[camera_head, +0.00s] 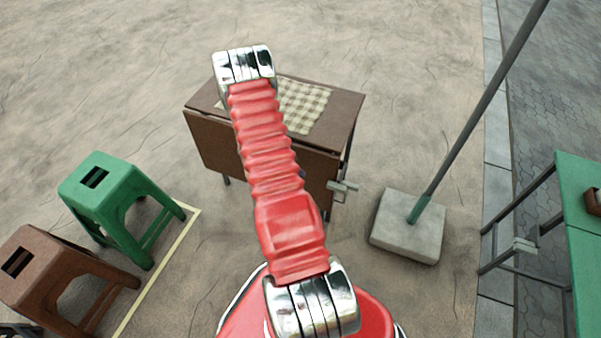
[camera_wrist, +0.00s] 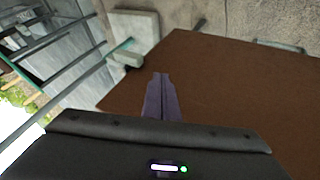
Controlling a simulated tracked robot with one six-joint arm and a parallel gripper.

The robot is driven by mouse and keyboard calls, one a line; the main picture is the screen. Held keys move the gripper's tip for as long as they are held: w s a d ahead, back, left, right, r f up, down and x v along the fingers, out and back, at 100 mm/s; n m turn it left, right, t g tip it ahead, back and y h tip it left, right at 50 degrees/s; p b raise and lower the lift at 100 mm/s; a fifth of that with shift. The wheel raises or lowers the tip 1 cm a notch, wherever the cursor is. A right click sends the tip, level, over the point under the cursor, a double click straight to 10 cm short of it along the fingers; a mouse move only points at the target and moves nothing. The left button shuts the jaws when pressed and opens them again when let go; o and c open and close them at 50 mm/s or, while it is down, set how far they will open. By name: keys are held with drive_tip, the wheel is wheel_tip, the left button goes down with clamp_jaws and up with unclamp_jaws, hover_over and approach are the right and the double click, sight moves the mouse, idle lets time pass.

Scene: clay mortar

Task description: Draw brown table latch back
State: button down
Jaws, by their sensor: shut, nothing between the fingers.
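The brown table (camera_head: 345,100) stands ahead of me in the head view, with a brown panel (camera_head: 215,145) hanging down its near side. A pale grey latch-like fitting (camera_head: 342,188) sticks out at the panel's lower right, by a table leg. In the wrist view the brown panel (camera_wrist: 230,90) fills much of the picture. A small pale grey piece (camera_wrist: 128,59) at its left corner looks like the same fitting. My gripper (camera_wrist: 161,76) is shut and empty, its dark fingers in front of the panel, apart from the fitting. In the head view my gripper is hidden.
A concrete block (camera_head: 405,228) with a slanting pole (camera_head: 480,105) stands right of the table. A green stool (camera_head: 115,190) and a brown stool (camera_head: 50,265) stand at left. A green table (camera_head: 580,200) is at the right edge. A checkered cloth (camera_head: 300,105) lies on the brown table.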

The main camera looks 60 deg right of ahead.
sight(337, 187)
drive_tip(key=shift+s+d+f, duration=0.7)
drive_tip(key=shift+s+f, duration=0.35)
drive_tip(key=shift+s, duration=0.15)
drive_tip(key=shift+s+d+f, duration=0.7)
drive_tip(key=shift+s+f, duration=0.35)
drive_tip(key=shift+s, duration=0.15)
drive_tip(key=shift+s+d+f, duration=0.7)
drive_tip(key=shift+s+f, duration=0.35)
drive_tip(key=shift+s, duration=0.15)
